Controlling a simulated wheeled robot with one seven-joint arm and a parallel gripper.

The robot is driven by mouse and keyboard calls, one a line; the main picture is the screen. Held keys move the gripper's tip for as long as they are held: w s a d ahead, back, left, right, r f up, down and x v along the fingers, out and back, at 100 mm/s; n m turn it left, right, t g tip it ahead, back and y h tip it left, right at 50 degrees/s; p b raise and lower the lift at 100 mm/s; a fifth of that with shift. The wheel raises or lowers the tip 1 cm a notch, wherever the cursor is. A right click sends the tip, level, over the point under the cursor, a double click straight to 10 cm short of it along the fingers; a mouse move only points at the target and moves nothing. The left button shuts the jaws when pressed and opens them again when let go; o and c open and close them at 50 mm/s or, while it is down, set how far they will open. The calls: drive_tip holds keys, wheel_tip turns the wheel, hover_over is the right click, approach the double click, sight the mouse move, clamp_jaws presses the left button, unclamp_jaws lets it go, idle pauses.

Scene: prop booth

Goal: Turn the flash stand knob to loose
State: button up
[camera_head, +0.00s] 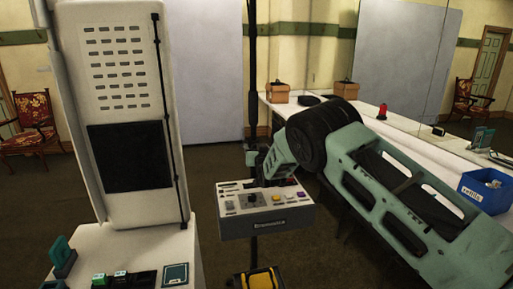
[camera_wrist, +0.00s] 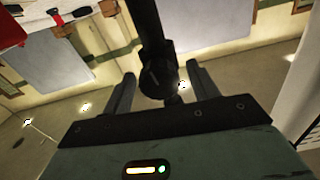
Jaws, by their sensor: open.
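The dark flash stand (camera_head: 251,75) is a thin upright pole in the head view. In the wrist view its black pole (camera_wrist: 146,22) runs down from the top edge to a dark knob (camera_wrist: 157,76). My gripper (camera_wrist: 163,84) is open, with one finger on each side of the knob and gaps showing. I cannot tell whether the knob's position is tight or loose.
The box bears several coloured buttons. A white cabinet (camera_head: 128,60) stands left. A white counter (camera_head: 291,110) on the right holds an orange-brown box (camera_head: 278,93) and a blue bin (camera_head: 483,193). A yellow-and-black item (camera_head: 258,280) is below the control box. Open floor lies behind.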

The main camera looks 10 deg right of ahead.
drive_tip(key=shift+w, duration=0.1)
drive_tip(key=c, duration=1)
